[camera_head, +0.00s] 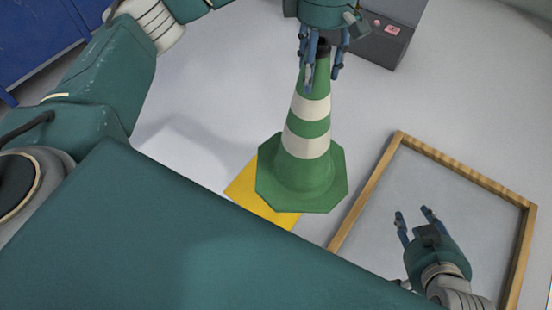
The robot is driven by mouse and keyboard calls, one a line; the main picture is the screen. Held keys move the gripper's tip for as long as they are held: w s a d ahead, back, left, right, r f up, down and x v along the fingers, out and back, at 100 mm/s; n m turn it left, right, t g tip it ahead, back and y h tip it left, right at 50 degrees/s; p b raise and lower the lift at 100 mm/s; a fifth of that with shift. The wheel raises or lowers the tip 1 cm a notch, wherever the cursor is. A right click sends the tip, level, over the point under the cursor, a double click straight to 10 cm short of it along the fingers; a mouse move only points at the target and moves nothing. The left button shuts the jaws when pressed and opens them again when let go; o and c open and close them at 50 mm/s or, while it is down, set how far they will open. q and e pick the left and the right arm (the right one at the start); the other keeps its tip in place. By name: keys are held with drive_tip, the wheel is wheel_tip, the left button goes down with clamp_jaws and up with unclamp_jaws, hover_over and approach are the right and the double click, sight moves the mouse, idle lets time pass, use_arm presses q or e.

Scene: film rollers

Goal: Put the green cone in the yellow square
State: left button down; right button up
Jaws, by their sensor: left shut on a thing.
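The green cone (305,170) with two white bands stands upright in the middle of the view. Its octagonal base covers much of the yellow square (249,194) on the floor. The square shows at the left and lower side of the base, and the base reaches past it to the right. I cannot tell whether the base touches the floor. My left gripper (322,72) is shut on the cone's dark top from above. My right gripper (416,218) is open and empty, over the wooden-framed panel at the lower right.
A wooden frame (470,172) with a grey panel lies at the right. A dark grey box (366,48) with pink parts stands behind the cone. A blue cabinet (38,40) is at the upper left. The floor left of the cone is clear.

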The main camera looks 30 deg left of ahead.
use_arm(q)
drive_tip(key=w+a+f+n, duration=0.3)
drive_tip(key=a+f+n, duration=0.4)
drive_tip(key=a+n, duration=0.4)
use_arm(e)
drive_tip(key=w+a+r+t+y+b, duration=0.1)
drive_tip(key=w+a+r+t+b, duration=0.1)
drive_tip(key=w+r+t, duration=0.35)
drive_tip(key=w+a+r+t+y+b, duration=0.1)
drive_tip(key=w+a+r+t, duration=0.15)
drive_tip(key=r, duration=0.65)
use_arm(q)
wheel_tip(320, 180, down, 20)
drive_tip(key=b, duration=0.3)
drive_tip(key=shift+a+r, duration=0.15)
drive_tip(key=shift+a, duration=0.1)
use_arm(e)
drive_tip(key=s+r+t+y, duration=0.2)
drive_tip(key=s+r+t, duration=0.2)
drive_tip(key=r, duration=0.4)
drive_tip(key=s+r+t+y, duration=0.2)
drive_tip(key=r+t, duration=0.3)
drive_tip(key=r, duration=0.4)
drive_tip(key=shift+s+d+r+n, duration=0.2)
drive_tip(key=shift+s+n, duration=0.1)
drive_tip(key=shift+s, duration=0.6)
